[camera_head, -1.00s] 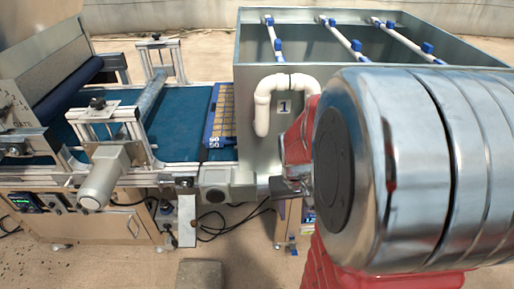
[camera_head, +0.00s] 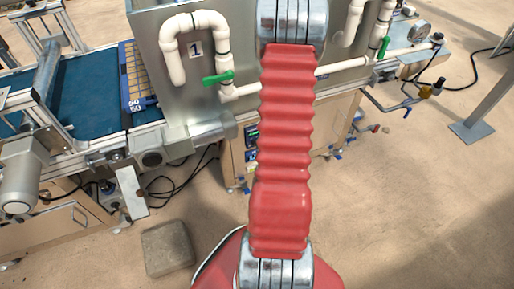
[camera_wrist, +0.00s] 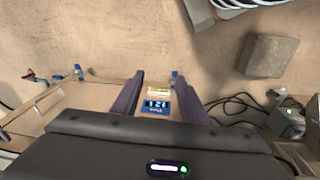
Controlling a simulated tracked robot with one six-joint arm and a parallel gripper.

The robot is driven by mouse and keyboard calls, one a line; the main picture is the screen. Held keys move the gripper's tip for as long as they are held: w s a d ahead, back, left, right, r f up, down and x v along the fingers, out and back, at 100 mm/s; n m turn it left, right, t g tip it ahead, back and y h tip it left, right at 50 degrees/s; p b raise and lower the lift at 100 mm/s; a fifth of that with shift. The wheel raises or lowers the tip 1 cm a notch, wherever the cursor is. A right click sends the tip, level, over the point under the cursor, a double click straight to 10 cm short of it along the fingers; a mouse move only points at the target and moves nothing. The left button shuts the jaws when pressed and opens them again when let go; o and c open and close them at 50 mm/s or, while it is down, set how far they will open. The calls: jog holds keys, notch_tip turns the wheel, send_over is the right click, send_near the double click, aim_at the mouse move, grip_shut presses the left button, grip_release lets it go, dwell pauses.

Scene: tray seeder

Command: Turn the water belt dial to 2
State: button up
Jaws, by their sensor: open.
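In the head view, a dark panel with a lit display (camera_head: 251,135) sits on the front of the wooden cabinet, with a small blue panel (camera_head: 251,156) below it. The gripper is not seen in the head view, where my red-sleeved arm crosses the middle.
A grey block (camera_head: 168,248) lies on the floor, and it also shows in the wrist view (camera_wrist: 268,55). Black cables (camera_head: 180,180) trail beside the cabinet. White pipes with a green valve handle (camera_head: 218,77) run along the metal tank. Open floor lies at the right.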

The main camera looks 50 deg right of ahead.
jog(key=s+d+f+t+h, duration=0.1)
jog(key=d+f+t, duration=0.1)
jog(key=f, duration=0.7)
jog(key=s+d+f+t, duration=0.1)
jog(key=d+f+t, duration=0.15)
jog(key=f, duration=0.65)
jog(key=w+d+r+t+h, duration=0.2)
jog(key=w+r+t+h, duration=0.1)
jog(key=w+r+t, duration=0.4)
jog(key=shift+w+d+r+n+t, duration=0.2)
jog(key=shift+w+d+n+t, duration=0.2)
jog(key=shift+w, duration=0.55)
jog(key=x, duration=1.3)
jog(key=shift+w+d+f, duration=0.2)
jog(key=shift+d, duration=0.1)
jog(key=shift+c, duration=0.5)
